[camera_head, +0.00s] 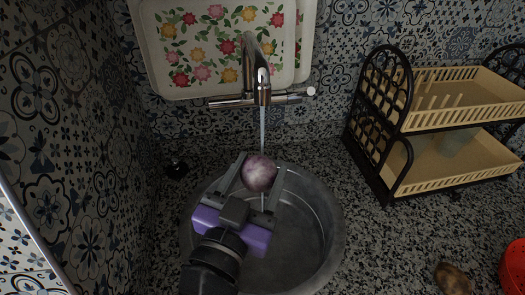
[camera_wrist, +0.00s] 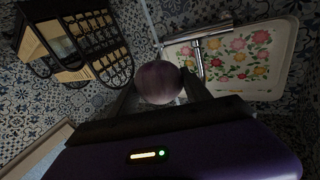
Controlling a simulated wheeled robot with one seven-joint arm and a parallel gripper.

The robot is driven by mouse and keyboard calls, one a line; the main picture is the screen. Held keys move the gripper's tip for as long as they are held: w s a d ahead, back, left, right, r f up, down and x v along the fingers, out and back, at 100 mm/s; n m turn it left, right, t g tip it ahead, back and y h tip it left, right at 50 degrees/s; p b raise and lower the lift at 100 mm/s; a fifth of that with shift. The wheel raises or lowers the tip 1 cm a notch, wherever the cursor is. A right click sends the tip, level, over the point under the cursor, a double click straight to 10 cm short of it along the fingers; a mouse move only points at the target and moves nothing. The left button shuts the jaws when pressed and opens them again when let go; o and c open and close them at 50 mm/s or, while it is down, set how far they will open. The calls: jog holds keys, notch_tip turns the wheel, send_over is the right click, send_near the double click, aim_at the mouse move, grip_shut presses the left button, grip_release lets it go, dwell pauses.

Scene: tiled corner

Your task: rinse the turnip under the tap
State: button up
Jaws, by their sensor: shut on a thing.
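The turnip (camera_head: 259,173), round and purple-white, is held between the fingers of my gripper (camera_head: 253,180) over the round metal sink (camera_head: 330,238). The tap (camera_head: 263,88) on the wall is running. Its thin stream of water (camera_head: 262,130) comes down to the turnip in the head view, and a line of water shows again below it. In the wrist view the turnip (camera_wrist: 158,82) sits between the fingertips, with the tap (camera_wrist: 197,55) behind it. My gripper is shut on the turnip.
A two-tier dish rack (camera_head: 450,120) stands on the speckled counter at the right. A flowered tray (camera_head: 190,50) leans against the tiled wall behind the tap. A brown potato-like thing (camera_head: 453,279) and a red container (camera_head: 514,268) are at the lower right. A small dark object (camera_head: 176,168) is left of the sink.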

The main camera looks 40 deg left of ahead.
dwell(0.3)
jog(key=s+d+r, duration=0.3)
jog(key=s+d, duration=0.2)
jog(key=s, duration=0.2)
jog(key=shift+s+p, duration=0.3)
